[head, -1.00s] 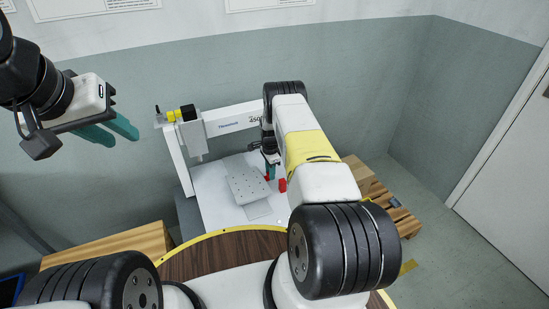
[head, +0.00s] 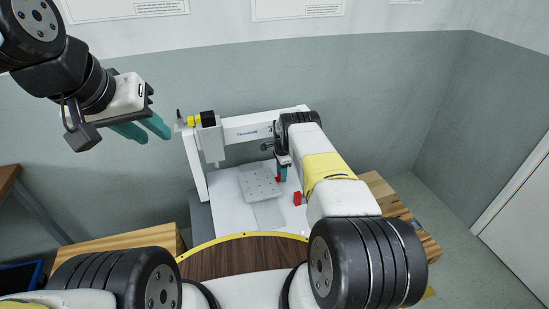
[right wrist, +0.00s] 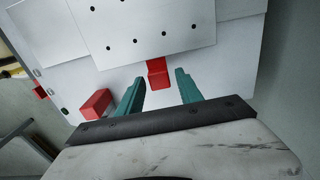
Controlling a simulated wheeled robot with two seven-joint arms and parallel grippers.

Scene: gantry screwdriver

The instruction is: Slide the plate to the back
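The plate (head: 260,183) is a grey metal sheet with rows of holes, lying on the white bed under the gantry; it also fills the top of the right wrist view (right wrist: 150,22). A red tab (right wrist: 158,73) stands at its near edge in that view. My right gripper (right wrist: 160,77) is open, with its teal fingertips on either side of the red tab and a visible gap on both sides. In the head view this gripper (head: 281,172) is at the plate's right side, partly hidden by my arm. My left gripper (head: 154,138) is open and empty, raised in the air at left.
The white gantry (head: 250,130) with its yellow and black head (head: 205,120) spans the back of the bed. A red block (head: 297,198) sits on the bed right of the plate. Wooden pieces (head: 385,195) lie at right, and a wooden top (head: 120,245) is at left.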

